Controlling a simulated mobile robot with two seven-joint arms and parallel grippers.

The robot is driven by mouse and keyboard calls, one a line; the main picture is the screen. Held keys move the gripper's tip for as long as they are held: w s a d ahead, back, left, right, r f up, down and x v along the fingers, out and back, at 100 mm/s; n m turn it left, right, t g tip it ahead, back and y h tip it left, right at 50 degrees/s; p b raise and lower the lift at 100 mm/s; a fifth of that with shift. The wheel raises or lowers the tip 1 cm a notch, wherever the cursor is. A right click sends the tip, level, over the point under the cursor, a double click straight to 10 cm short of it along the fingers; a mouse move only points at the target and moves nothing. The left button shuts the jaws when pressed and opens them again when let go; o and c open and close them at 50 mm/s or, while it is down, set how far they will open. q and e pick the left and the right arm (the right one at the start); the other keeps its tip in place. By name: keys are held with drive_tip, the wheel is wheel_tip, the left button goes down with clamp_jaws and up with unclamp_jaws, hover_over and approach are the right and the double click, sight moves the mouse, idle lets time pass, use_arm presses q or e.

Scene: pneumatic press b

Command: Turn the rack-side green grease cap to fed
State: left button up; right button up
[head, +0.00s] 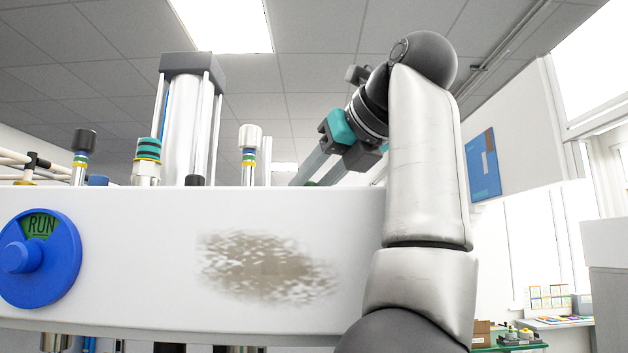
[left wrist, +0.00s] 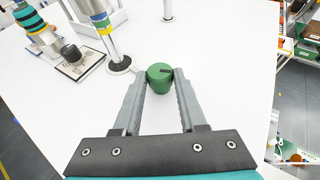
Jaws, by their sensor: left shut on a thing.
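The green grease cap (left wrist: 159,79) stands on the white top surface in the left wrist view, with a dark notch or pointer on its top towards the right. My left gripper (left wrist: 160,88) is shut on it, one grey finger on each side. In the head view the left gripper (head: 312,177) points down and left behind the top edge of the white press beam (head: 130,270). The beam hides most of the cap there, and its fed marking cannot be made out. My right gripper is in neither view.
A silver post with blue and yellow bands (left wrist: 102,20) and a teal-banded fitting (left wrist: 35,28) stand left of the cap. A black knob (left wrist: 70,52) sits on a plate there. A blue dial (head: 22,258) under RUN is on the beam front. White surface right of the cap is clear.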

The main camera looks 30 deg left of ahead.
use_arm(q)
clamp_jaws()
drive_tip(key=shift+t, duration=0.3)
